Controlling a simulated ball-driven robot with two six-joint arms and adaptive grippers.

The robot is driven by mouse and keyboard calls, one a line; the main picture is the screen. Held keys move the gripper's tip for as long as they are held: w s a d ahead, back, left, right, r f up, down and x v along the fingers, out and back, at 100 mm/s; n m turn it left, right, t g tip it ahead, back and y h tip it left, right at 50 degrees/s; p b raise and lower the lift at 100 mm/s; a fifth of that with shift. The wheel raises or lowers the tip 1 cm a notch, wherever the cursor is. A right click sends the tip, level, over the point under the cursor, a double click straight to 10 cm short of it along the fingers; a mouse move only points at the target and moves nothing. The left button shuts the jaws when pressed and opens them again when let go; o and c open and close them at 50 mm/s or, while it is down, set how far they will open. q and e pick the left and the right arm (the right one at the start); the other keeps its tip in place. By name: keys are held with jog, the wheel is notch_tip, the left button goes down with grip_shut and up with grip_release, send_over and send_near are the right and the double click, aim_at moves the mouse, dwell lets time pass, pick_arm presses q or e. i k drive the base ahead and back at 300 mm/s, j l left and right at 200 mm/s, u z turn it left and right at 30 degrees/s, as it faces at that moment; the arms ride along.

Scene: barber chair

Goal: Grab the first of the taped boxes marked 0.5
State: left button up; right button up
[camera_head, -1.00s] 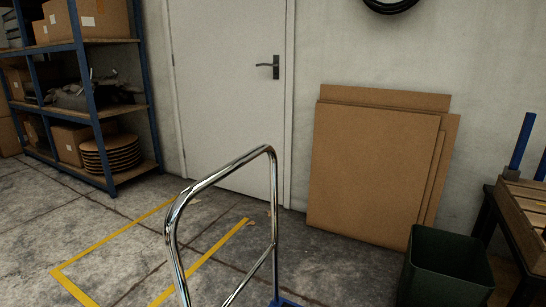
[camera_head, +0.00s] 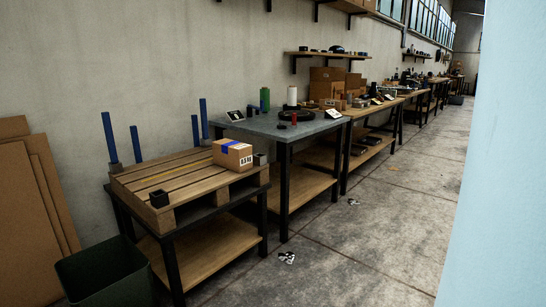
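A small cardboard box (camera_head: 233,155) with a strip of blue tape and a white label sits on the right end of a wooden pallet (camera_head: 165,180). The label appears to read 0.5 kg. The pallet lies on a low black-framed table (camera_head: 172,262) with a wooden lower shelf. No other box with such a label can be made out. Neither of my grippers is in view.
Blue posts (camera_head: 110,138) stand around the pallet. A green bin (camera_head: 103,272) and cardboard sheets (camera_head: 30,200) are at left. A grey-topped workbench (camera_head: 285,128) adjoins. Floor (camera_head: 370,230) is mostly clear; a pale blue surface (camera_head: 510,170) blocks the right.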

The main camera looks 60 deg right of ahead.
aim_at(237, 156)
jog(key=z, duration=1.6)
jog(key=i+l, duration=0.1)
jog(key=l, duration=0.4)
jog(key=i+l+u, duration=0.1)
jog(key=l, duration=0.35)
jog(key=i+l, duration=0.15)
jog(key=l, duration=0.35)
jog(key=i+l+u, duration=0.1)
jog(key=l, duration=0.4)
jog(key=i+l, duration=0.1)
jog(key=l, duration=0.4)
jog(key=i+l+u, duration=0.2)
jog(key=i+l, duration=0.2)
jog(key=i, duration=0.2)
jog(key=i+l+u, duration=0.2)
jog(key=i+l, duration=0.25)
jog(key=i, duration=0.15)
